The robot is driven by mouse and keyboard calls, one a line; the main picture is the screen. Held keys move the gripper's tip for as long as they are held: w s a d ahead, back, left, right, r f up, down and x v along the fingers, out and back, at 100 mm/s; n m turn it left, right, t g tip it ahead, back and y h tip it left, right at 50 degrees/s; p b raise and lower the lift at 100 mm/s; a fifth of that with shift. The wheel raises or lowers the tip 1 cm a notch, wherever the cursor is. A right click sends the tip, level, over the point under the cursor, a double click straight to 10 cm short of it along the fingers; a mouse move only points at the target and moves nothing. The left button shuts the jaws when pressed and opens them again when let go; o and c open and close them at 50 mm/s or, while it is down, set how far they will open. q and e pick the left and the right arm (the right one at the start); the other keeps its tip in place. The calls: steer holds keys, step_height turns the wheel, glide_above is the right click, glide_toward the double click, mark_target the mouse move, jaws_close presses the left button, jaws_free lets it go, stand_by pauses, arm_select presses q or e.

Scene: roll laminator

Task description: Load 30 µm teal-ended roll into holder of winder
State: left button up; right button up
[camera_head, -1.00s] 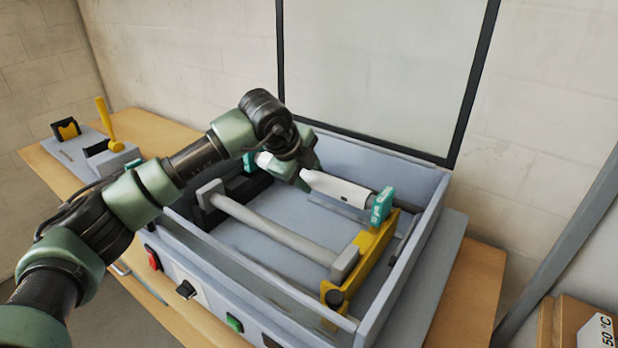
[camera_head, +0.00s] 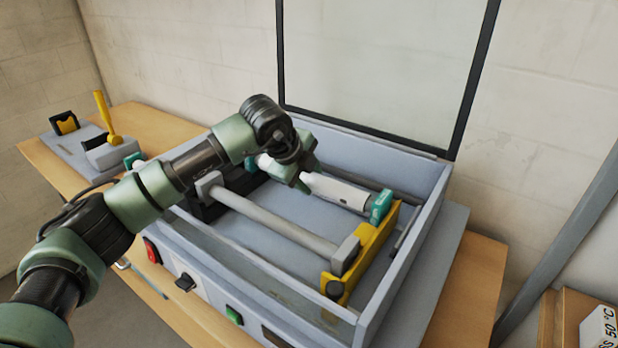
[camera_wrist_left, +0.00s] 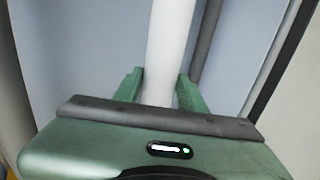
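The white roll with teal ends (camera_head: 338,190) lies across the back of the open winder box (camera_head: 425,225). Its right teal end (camera_head: 381,207) sits at the rear of the yellow bracket (camera_head: 366,250); I cannot tell whether it is fully seated. Its left end is partly hidden by my arm, near the dark bracket (camera_head: 205,212). My left gripper (camera_head: 304,180) is around the roll's middle. In the left wrist view, its fingers (camera_wrist_left: 160,88) flank the white roll (camera_wrist_left: 168,45) closely on both sides. The right gripper is out of view.
A grey bar (camera_head: 275,222) with end blocks lies in front of the roll. A raised clear lid (camera_head: 375,70) stands behind. Another teal end (camera_head: 133,160) shows left of the box. A yellow lever (camera_head: 106,115) stands on the bench at the left.

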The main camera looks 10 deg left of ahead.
arm_select(q)
steer(key=o, duration=0.3)
steer(key=shift+o, duration=0.2)
steer(key=shift+r, duration=0.15)
steer(key=shift+r+p, duration=0.3)
steer(key=shift+p, duration=0.2)
steer(key=shift+r+p, duration=0.5)
steer(key=shift+p, duration=0.05)
steer(key=b+v, duration=0.4)
steer(key=v, duration=0.7)
steer(key=shift+s+r, duration=0.15)
steer(key=shift+s, duration=0.1)
steer(key=shift+a, duration=0.15)
